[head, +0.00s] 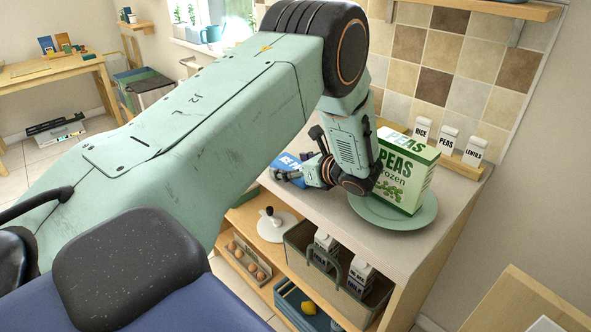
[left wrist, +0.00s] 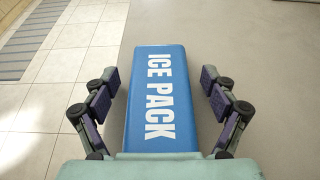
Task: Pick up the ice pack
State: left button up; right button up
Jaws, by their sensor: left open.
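The blue ice pack (left wrist: 158,100) with white lettering lies on the grey counter in the left wrist view. In the head view only part of the ice pack (head: 290,162) shows behind my left gripper (head: 292,174). In the left wrist view my left gripper (left wrist: 158,103) is open, with one finger on each side of the ice pack. A gap shows between each finger and the ice pack. The near end of the ice pack is hidden by the gripper body. My right gripper is not in view.
A green plate (head: 420,221) holding a box of frozen peas (head: 403,172) stands to the right on the counter (head: 375,247). Labelled jars (head: 448,139) stand behind it. Shelves below hold milk cartons (head: 360,279), eggs (head: 249,262) and a basket.

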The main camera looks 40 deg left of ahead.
pick_arm(q)
jog(key=shift+w+a+f, duration=0.1)
jog(key=shift+a+f, duration=0.1)
jog(key=shift+a, duration=0.1)
jog(key=shift+s+d+r, duration=0.2)
jog(key=shift+d+r, duration=0.15)
jog(key=shift+d, duration=0.1)
jog(key=c, duration=0.3)
jog(key=shift+w+a+f, duration=0.15)
jog(key=shift+a+f, duration=0.1)
jog(key=shift+a, duration=0.05)
jog(key=c, duration=0.5)
jog(key=shift+d+r, duration=0.15)
jog(key=shift+d, duration=0.05)
jog(key=c, duration=0.6)
jog(key=shift+a, duration=0.15)
jog(key=shift+c, duration=0.5)
